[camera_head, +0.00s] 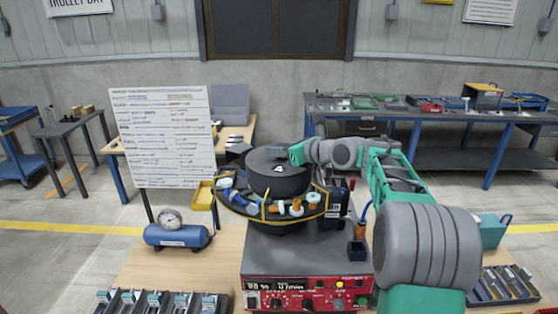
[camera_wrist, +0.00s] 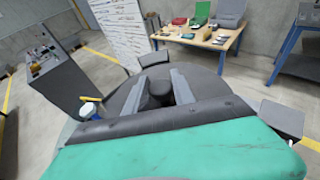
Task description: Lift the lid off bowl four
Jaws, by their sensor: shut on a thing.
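The dark round lid (camera_head: 262,158) marked with a white 4 is at the top of bowl four, above the feeder's yellow-edged ring (camera_head: 246,211). In the wrist view the lid (camera_wrist: 118,98) is a dark disc with a black knob (camera_wrist: 158,90) at its middle. My gripper (camera_wrist: 159,86) is shut on this knob, one grey finger on each side. In the head view my gripper (camera_head: 297,153) reaches the lid from the right. I cannot tell whether there is a gap under the lid. The bowl's inside is hidden.
The ring carries several blue, white and orange parts. Below it is a red control panel (camera_head: 308,294). A white board (camera_head: 165,135) stands behind left, a blue tank (camera_head: 177,236) at left. Trays (camera_head: 160,304) line the front. A blue-legged bench (camera_head: 430,120) stands behind right.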

